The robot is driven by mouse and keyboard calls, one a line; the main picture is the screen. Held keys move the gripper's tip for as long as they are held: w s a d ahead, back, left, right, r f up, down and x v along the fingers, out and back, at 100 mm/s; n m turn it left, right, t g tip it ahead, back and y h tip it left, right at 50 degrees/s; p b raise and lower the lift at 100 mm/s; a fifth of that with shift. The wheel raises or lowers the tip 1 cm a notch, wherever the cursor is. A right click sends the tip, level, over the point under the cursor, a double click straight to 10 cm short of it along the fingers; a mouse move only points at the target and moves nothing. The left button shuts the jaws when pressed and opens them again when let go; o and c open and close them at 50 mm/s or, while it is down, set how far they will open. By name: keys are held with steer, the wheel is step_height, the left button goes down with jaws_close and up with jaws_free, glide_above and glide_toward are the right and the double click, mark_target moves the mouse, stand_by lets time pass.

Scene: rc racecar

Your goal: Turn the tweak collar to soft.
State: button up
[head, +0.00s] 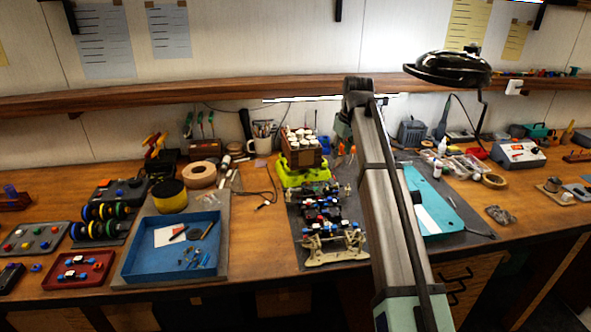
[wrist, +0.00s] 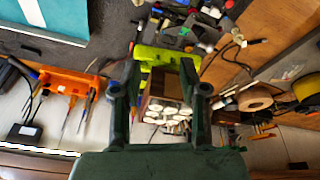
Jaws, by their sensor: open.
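The racecar chassis (head: 326,213) sits on a dark mat in the middle of the bench, with red, blue and black parts and a pale front piece. The tweak collar is too small to pick out. In the wrist view part of the chassis (wrist: 205,22) shows at the top, blurred and cut off by the edge. My gripper (wrist: 150,78) is open and empty, its two dark green fingers apart. A brown box with white round tops (wrist: 165,100) and a lime-green stand (wrist: 158,58) show between and beyond the fingers. In the head view my arm hides most of the gripper.
The lime-green stand (head: 305,178) and box (head: 301,150) stand just behind the chassis. A blue tray (head: 140,263) lies to the left, a teal board (head: 424,205) to the right of my arm. A black lamp (head: 448,68) hangs at upper right. A cable (head: 262,190) crosses the bench.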

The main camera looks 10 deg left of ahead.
steer(key=a+n+y, duration=0.2)
steer(key=a, duration=0.3)
steer(key=p, duration=0.4)
glide_toward(308, 182)
steer(key=shift+n, duration=0.4)
steer(key=x, duration=0.8)
steer(key=shift+s, duration=0.1)
jaws_close()
